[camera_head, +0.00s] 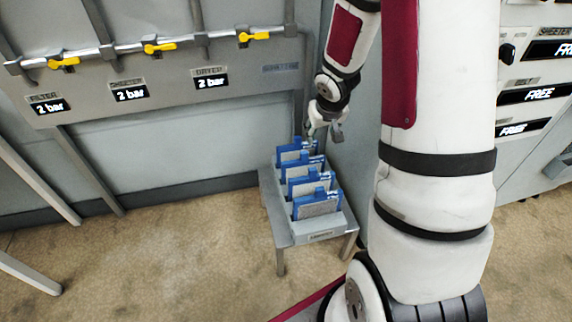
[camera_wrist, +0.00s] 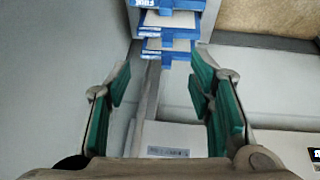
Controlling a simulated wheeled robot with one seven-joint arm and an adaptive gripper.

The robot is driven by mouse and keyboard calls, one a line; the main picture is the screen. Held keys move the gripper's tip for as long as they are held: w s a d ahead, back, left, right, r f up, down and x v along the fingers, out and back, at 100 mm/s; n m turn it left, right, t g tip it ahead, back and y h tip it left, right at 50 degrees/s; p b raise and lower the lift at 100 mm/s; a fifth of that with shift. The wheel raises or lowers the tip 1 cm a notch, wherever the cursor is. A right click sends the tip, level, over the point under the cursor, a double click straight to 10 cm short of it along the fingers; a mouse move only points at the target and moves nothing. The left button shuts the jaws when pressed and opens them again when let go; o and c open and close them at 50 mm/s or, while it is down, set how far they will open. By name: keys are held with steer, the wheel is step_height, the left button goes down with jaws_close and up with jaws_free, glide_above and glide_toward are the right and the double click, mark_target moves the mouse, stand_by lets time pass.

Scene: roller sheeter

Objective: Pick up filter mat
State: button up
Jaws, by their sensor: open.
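Several filter mats with blue frames and grey mesh stand upright in a row in a grey rack; the nearest mat (camera_head: 318,207) and the farthest mat (camera_head: 292,153) both show in the head view. My gripper (camera_head: 325,130) is above the far end of the row, apart from the mats as far as I can tell. In the wrist view, my gripper (camera_wrist: 161,80) is open, its green-padded fingers wide apart with no mat between them. Blue-framed mats, including the lowest one (camera_wrist: 166,46), lie at the top of that view, beyond the fingertips.
The rack (camera_head: 318,232) sits on a small grey table (camera_head: 266,200). A grey wall panel (camera_head: 150,95) with a pipe and yellow valves (camera_head: 160,48) stands behind. A cabinet with "FREE" displays (camera_head: 535,95) is at right. The carpet (camera_head: 150,250) left of the table is clear.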

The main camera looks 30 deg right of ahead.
steer(key=y+b, duration=0.1)
steer(key=b, duration=0.1)
glide_toward(313, 169)
steer(key=b+x, duration=0.2)
steer(key=x, duration=0.1)
steer(key=b+x, duration=0.1)
steer(key=shift+s+a+f, duration=0.15)
steer(key=shift+s+f, duration=0.05)
steer(key=shift+f, duration=0.3)
steer(key=shift+w+d+b+x, duration=0.15)
steer(key=shift+b+x, duration=0.45)
steer(key=shift+x, duration=0.9)
steer(key=shift+w+d+b+x, duration=0.15)
steer(key=shift+b+x, duration=0.4)
steer(key=shift+x, duration=0.95)
steer(key=shift+a+r, duration=0.1)
steer(key=shift+r, duration=0.1)
jaws_close()
